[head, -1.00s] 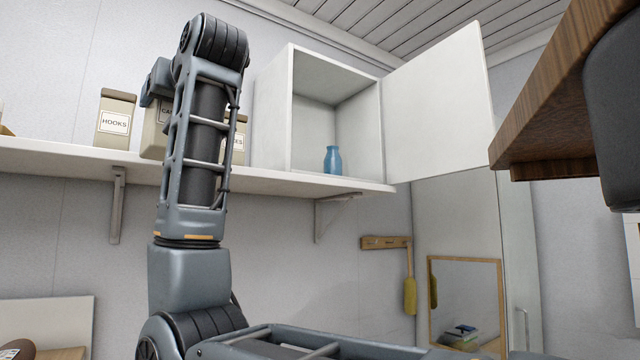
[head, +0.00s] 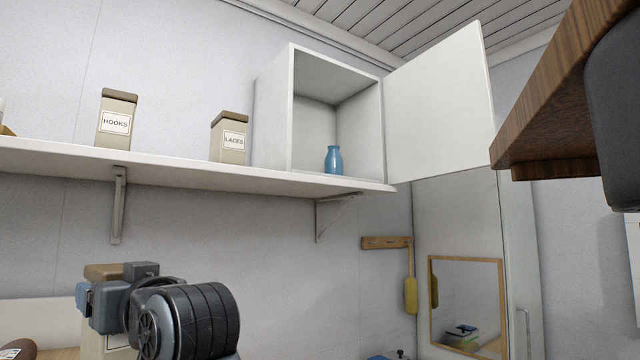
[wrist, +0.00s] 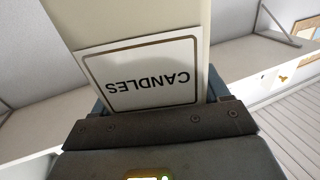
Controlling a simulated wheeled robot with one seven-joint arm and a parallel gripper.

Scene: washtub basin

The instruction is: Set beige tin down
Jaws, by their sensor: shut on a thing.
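My gripper (wrist: 160,110) is shut on the beige tin, whose white label reads CANDLES upside down in the wrist view (wrist: 150,20). In the head view the beige tin (head: 105,342) shows at the lower left, below the shelf, with its brown lid (head: 106,271) upward. My gripper (head: 100,300) and wrist hide much of it there. The tin's lower end is cut off by the frame's edge, so what is under it is hidden.
The white wall shelf (head: 200,171) holds a HOOKS tin (head: 116,118), a LACES tin (head: 230,137) and an open white cabinet (head: 271,118) with a blue bottle (head: 333,160). Shelf room is free between the two tins. A wooden slab edge (head: 555,110) juts in at upper right.

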